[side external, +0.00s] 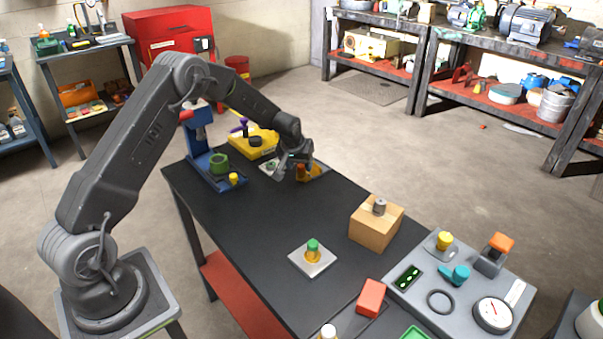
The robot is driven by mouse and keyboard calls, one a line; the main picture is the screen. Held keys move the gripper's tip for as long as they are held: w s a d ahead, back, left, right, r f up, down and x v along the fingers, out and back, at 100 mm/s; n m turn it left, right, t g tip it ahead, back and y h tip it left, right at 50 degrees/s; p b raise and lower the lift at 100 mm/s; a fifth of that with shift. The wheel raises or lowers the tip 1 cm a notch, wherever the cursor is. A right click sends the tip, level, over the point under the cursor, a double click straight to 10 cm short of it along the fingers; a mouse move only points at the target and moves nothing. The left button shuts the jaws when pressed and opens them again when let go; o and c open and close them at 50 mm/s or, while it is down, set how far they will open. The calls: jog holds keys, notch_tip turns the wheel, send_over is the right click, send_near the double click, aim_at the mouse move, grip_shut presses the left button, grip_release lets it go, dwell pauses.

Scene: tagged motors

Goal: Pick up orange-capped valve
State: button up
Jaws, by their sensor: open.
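My gripper (302,170) is over the far end of the black table, pointing down, with its jaws open. A small orange-topped piece (300,173) shows at its fingertips, partly hidden by them. I cannot tell whether the fingers touch it or stand around it. A yellow-orange part (317,171) lies just right of the fingers. Another orange-capped piece (501,243) on a grey body stands on the grey panel at the right, far from my gripper. I cannot tell from this view which of the two is the valve.
The black table (262,222) has clear room in its middle. A green-capped fitting (313,246) stands on a pale plate. A cardboard box (373,228) bears a grey piece. A blue press (200,150) and a yellow case (262,141) stand near my gripper.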

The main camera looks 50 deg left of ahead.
aim_at(300, 166)
jog(key=x, duration=0.4)
jog(key=shift+w+a+f, duration=0.2)
jog(key=shift+a+f, duration=0.05)
jog(key=c, duration=0.8)
jog(key=shift+r, duration=0.15)
